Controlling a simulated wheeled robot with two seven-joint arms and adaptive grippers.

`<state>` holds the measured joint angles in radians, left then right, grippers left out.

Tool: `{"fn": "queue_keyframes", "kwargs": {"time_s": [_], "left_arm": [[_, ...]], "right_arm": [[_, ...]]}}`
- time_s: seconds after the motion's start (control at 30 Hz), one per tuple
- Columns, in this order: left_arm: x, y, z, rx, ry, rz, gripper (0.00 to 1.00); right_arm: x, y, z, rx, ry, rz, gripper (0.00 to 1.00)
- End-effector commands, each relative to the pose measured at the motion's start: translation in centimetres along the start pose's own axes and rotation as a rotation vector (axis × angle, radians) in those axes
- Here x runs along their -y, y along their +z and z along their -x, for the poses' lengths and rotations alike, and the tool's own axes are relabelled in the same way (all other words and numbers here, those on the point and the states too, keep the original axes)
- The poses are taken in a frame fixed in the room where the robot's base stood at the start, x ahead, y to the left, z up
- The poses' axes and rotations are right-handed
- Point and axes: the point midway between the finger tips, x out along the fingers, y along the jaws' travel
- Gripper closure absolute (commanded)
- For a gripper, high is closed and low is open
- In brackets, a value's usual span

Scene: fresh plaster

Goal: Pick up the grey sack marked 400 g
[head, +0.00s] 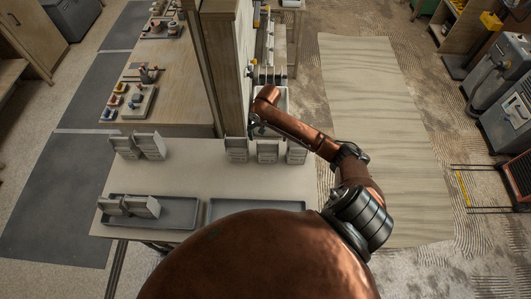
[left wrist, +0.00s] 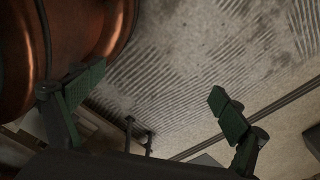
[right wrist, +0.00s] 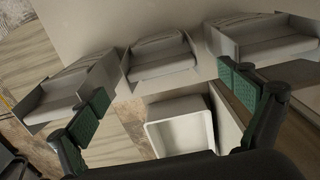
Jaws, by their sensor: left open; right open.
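Grey sacks stand on the pale table (head: 200,180). Three form a row at the right back: a left one (head: 237,151), a middle one (head: 267,152) and a right one (head: 297,153). Two more sacks (head: 123,146) (head: 150,146) stand at the left back. No weight marking is readable. My right gripper (head: 254,130) is above and just behind the right-hand row. In the right wrist view, it (right wrist: 162,88) is open and empty, with the middle sack (right wrist: 158,62) ahead between its fingertips, apart from them. My left gripper (left wrist: 155,90) is open and empty, facing the floor.
Grey pieces lie in the left tray (head: 182,222) at the table's front. The right tray (head: 235,209) looks empty where it shows. A white bin (right wrist: 180,135) lies beyond the sacks. A tall wooden partition (head: 222,60) stands close left of my right gripper.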

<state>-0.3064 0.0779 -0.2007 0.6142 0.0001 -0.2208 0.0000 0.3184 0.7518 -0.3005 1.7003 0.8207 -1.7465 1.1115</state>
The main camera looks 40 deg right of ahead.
Motion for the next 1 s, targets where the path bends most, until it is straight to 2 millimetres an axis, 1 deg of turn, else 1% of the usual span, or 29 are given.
{"fn": "queue_keyframes", "kwargs": {"time_s": [0.13,0.23,0.4,0.63,0.9,1.0], "left_arm": [[0.1,-0.5,0.0,-0.005,-0.001,-0.002,0.08],[0.2,-0.9,0.2,-0.011,-0.002,-0.003,0.08],[0.2,-1.1,0.3,-0.014,-0.002,-0.003,0.08],[0.3,-1.1,0.5,-0.015,-0.003,-0.002,0.08],[0.3,-1.1,0.8,-0.014,-0.003,-0.002,0.08],[0.3,-1.1,0.8,-0.014,-0.003,-0.002,0.08]], "right_arm": [[0.3,0.1,-1.8,0.003,0.001,0.003,0.04],[0.4,0.1,-3.5,0.004,0.002,0.006,0.04],[0.5,0.0,-6.0,0.002,0.001,0.007,0.04],[0.3,0.0,-7.6,0.002,0.001,0.006,0.04],[0.1,-0.2,-11.4,0.000,0.002,0.004,0.04],[0.1,-0.2,-11.9,-0.001,0.001,0.005,0.04]]}}
